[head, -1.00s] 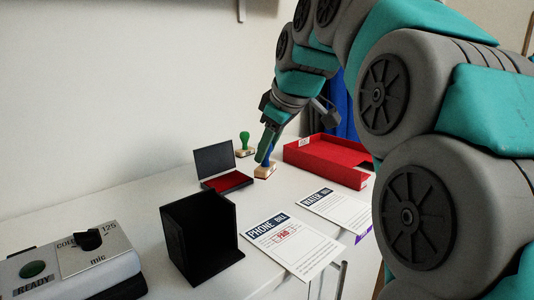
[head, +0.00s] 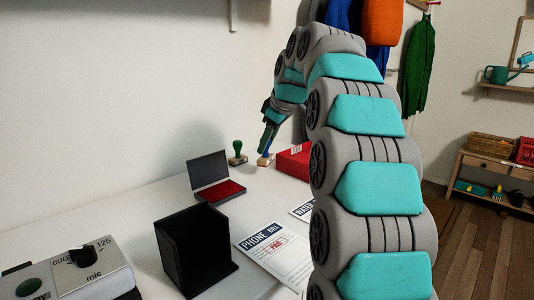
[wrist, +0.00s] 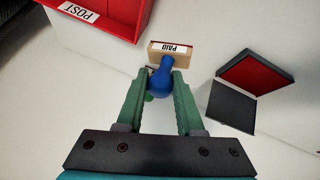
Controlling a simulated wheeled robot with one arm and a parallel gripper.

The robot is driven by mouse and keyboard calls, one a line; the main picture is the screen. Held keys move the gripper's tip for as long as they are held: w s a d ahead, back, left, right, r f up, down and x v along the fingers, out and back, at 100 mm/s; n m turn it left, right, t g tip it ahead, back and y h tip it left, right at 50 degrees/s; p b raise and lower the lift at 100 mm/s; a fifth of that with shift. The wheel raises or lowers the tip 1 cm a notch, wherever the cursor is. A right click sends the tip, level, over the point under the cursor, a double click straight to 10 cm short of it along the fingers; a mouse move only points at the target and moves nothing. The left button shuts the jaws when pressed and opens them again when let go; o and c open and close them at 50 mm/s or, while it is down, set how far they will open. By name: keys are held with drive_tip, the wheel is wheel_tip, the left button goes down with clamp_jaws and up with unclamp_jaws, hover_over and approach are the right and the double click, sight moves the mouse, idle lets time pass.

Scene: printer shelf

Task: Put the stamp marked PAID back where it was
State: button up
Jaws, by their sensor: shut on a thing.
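The PAID stamp (wrist: 172,50) has a blue handle and a pale wooden block with a PAID label. My gripper (wrist: 164,78) is shut on its blue handle in the wrist view. In the head view the stamp (head: 264,160) is below my gripper (head: 267,146), just right of a green-handled stamp (head: 238,153). The stamp looks upright, at or close above the white table; I cannot tell if it touches. In the wrist view the green stamp is mostly hidden behind the blue handle.
An open ink pad (head: 215,190) with a red pad lies nearer on the table. The red POST tray (head: 293,161) is to the right, partly behind my arm. A black box (head: 195,250), a phone bill (head: 275,252) with a red PAID mark, and a control box (head: 75,270) are in front.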

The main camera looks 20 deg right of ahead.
sight(267, 152)
drive_tip(key=shift+f, duration=1.7)
drive_tip(key=shift+f, duration=0.15)
drive_tip(key=o, duration=1)
drive_tip(key=shift+o, duration=0.2)
drive_tip(key=shift+r, duration=0.25)
drive_tip(key=v, duration=1.1)
drive_tip(key=shift+s+r, duration=0.3)
